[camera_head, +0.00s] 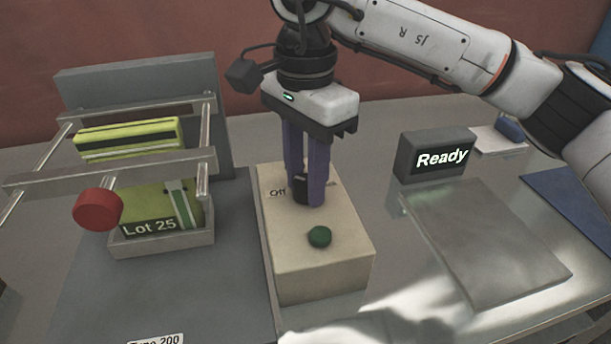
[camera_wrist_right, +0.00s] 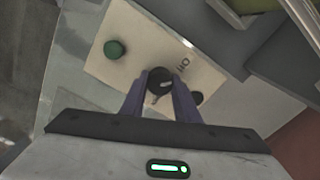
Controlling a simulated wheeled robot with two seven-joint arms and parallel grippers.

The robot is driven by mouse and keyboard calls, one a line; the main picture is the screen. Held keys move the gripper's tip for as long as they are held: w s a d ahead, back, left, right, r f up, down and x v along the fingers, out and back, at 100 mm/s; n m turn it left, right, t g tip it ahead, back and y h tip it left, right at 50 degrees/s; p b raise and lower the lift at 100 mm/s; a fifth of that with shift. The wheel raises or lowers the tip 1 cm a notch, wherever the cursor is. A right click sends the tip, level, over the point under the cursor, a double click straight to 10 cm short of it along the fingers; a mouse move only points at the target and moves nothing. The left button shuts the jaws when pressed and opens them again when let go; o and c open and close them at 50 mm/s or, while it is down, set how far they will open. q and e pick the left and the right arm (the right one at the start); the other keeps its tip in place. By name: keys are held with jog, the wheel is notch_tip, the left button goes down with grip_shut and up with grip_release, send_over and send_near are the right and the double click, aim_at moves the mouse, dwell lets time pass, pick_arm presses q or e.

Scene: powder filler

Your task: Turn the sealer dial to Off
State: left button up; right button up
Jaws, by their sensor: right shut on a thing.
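The sealer dial (camera_head: 300,190) is a dark knob on top of a cream control box (camera_head: 318,260). The word "Off" is printed to its left in the head view. My right gripper (camera_head: 304,198) points down over the box, its purple fingers shut on the dial and partly hiding it. In the right wrist view the dial (camera_wrist_right: 159,82) sits between the fingertips (camera_wrist_right: 158,88), with a light pointer mark on it. "Off" (camera_wrist_right: 183,65) reads beside it there. The other label, right of the dial, is mostly hidden by a finger. My left gripper is not in view.
A green button (camera_head: 319,237) is on the box in front of the dial. At left stands a metal-railed fixture with a green "Lot 25" pack (camera_head: 155,205) and a red knob (camera_head: 97,209). At right are a "Ready" display (camera_head: 437,155) and a flat metal plate (camera_head: 485,240).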

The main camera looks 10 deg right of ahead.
aim_at(305, 180)
jog(key=shift+r+n, duration=0.1)
jog(key=shift+n, duration=1)
jog(key=o, duration=1)
jog(key=shift+o, duration=0.2)
notch_tip(305, 180, up, 10)
jog(key=shift+r+p, duration=0.15)
jog(key=shift+p, duration=0.15)
